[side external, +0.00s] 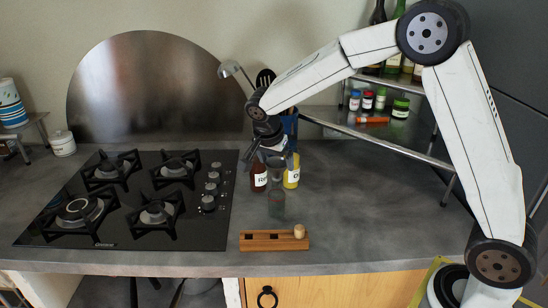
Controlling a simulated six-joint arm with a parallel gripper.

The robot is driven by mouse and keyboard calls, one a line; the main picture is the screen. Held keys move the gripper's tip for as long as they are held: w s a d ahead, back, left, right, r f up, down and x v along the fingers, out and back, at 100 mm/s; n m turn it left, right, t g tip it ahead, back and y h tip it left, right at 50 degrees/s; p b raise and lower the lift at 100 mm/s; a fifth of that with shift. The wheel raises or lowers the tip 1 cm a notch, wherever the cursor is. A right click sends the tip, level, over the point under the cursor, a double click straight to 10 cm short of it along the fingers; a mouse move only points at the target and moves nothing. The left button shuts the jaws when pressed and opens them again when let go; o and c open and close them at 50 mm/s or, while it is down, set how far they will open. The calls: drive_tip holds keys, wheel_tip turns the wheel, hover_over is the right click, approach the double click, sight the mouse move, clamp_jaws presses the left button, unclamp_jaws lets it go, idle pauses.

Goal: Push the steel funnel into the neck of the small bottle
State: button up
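The small bottle (276,204) is clear glass and stands upright on the counter, between the cooktop and the wooden block. My gripper (273,162) is directly above it, pointing down. A small grey metallic shape, which looks like the steel funnel (277,178), shows below my gripper at the top of the bottle. The view is too small to tell how far its spout sits in the neck. My fingers overlap the funnel and the bottles behind, so I cannot tell whether they are closed on it.
A red bottle (258,178) and a yellow bottle (292,174) stand close behind the small bottle. A wooden block (270,242) with a cork (299,231) lies in front. The gas cooktop (130,200) is left, a metal rack (385,140) right. The counter's right side is clear.

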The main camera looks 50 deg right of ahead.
drive_tip(key=shift+r, duration=0.1)
drive_tip(key=v, duration=0.7)
drive_tip(key=shift+a+r, duration=0.15)
drive_tip(key=shift+r, duration=0.15)
drive_tip(key=shift+f, duration=0.1)
idle(0.5)
drive_tip(key=s+f+n+y, duration=0.2)
drive_tip(key=s+f+n, duration=0.4)
drive_tip(key=s, duration=0.3)
drive_tip(key=s+a+f+n+t+y, duration=0.1)
drive_tip(key=s+f+n, duration=0.5)
drive_tip(key=s+n, duration=0.3)
drive_tip(key=shift+s+f+t+y, duration=0.3)
drive_tip(key=shift+s+y, duration=0.1)
drive_tip(key=shift+s, duration=0.35)
